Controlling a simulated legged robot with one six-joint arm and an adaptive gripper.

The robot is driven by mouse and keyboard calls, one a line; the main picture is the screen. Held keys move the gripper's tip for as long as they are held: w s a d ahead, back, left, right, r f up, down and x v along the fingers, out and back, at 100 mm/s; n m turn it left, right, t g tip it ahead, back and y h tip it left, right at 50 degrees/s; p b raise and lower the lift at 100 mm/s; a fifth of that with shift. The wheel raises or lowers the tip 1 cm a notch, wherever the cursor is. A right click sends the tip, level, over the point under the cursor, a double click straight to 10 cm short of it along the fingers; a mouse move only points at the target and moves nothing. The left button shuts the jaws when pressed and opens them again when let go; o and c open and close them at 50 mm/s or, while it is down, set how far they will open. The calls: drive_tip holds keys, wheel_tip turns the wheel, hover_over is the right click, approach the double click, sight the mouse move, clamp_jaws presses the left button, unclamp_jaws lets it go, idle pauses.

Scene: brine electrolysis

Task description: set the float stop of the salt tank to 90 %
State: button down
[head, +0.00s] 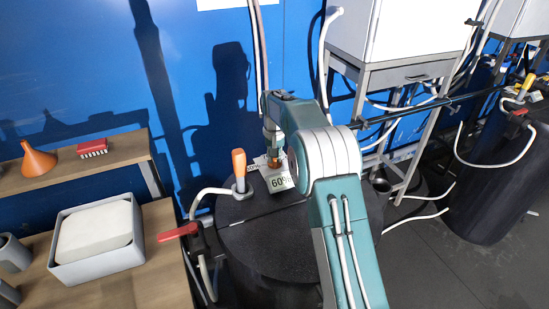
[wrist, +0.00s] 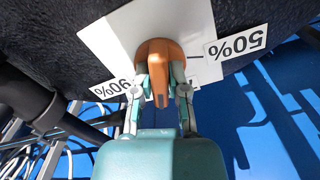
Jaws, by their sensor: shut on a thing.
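The salt tank (head: 250,240) is a dark, round-topped vessel at the middle of the head view. Its float stop scale is a pale plate (wrist: 125,30) in the wrist view. A 50% label (wrist: 236,43) is at the right and a 90% label (wrist: 113,89), partly hidden by a finger, at the left. My gripper (wrist: 160,85) is shut on an orange knob (wrist: 160,52) in front of the plate. The knob's narrow end lies between the labels in the picture; its exact setting is unclear. In the head view, my gripper (head: 274,158) is over the tank lid, partly hiding the scale.
An orange-handled valve (head: 239,168) and a red lever (head: 178,232) stand left of the scale. A bench at the left holds a grey bin (head: 97,262), and a shelf holds an orange funnel (head: 38,160). A cabinet on a frame (head: 395,75) and a second dark tank (head: 490,190) are right.

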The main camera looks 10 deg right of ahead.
drive_tip(key=m, duration=0.4)
drive_tip(key=shift+f+m, duration=0.1)
drive_tip(key=shift+m, duration=2.8)
drive_tip(key=c, duration=0.6)
unclamp_jaws()
drive_tip(key=shift+a, duration=0.1)
drive_tip(key=shift+c, duration=0.2)
